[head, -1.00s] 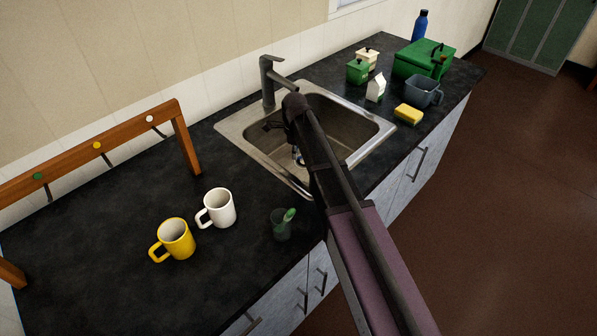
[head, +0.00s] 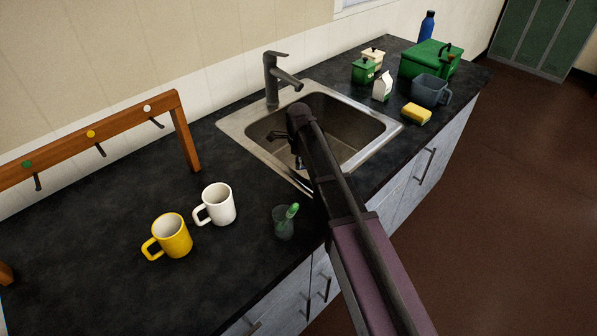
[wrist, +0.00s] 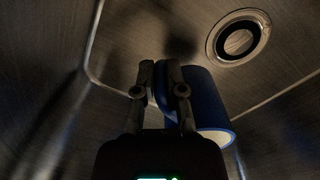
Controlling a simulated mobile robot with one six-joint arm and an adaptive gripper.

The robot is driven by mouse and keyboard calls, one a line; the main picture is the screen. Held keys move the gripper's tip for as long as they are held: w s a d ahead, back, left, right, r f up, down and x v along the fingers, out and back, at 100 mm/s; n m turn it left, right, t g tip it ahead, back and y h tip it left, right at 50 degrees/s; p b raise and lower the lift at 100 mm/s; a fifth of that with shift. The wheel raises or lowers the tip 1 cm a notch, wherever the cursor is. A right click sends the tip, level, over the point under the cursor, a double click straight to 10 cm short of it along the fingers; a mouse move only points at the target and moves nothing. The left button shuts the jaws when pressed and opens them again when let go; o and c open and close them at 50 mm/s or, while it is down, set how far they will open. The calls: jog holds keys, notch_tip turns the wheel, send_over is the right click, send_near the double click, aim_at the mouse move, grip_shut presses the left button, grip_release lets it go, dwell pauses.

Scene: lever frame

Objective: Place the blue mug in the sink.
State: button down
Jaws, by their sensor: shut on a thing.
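The blue mug (wrist: 207,108) lies tilted on its side in the wrist view, its pale open end toward the lower right. My gripper (wrist: 158,80) is shut on its handle side, with the fingers left of the mug's body. The mug and fingers are over the steel sink floor, inside the basin; whether the mug touches the floor I cannot tell. In the head view the sink (head: 232,124) is set in the dark counter, and my gripper (head: 283,138) reaches down into it. My arm hides most of the mug there.
The drain (wrist: 238,38) is beyond the mug. A faucet (head: 272,80) stands behind the basin. A sponge (head: 417,114) and grey container (head: 432,92) are on the right.

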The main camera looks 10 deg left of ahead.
jog(key=shift+f+b, duration=1.9)
jog(key=c, duration=0.7)
grip_release()
jog(key=shift+r, duration=0.1)
notch_tip(320, 180, up, 12)
jog(key=p, duration=1.2)
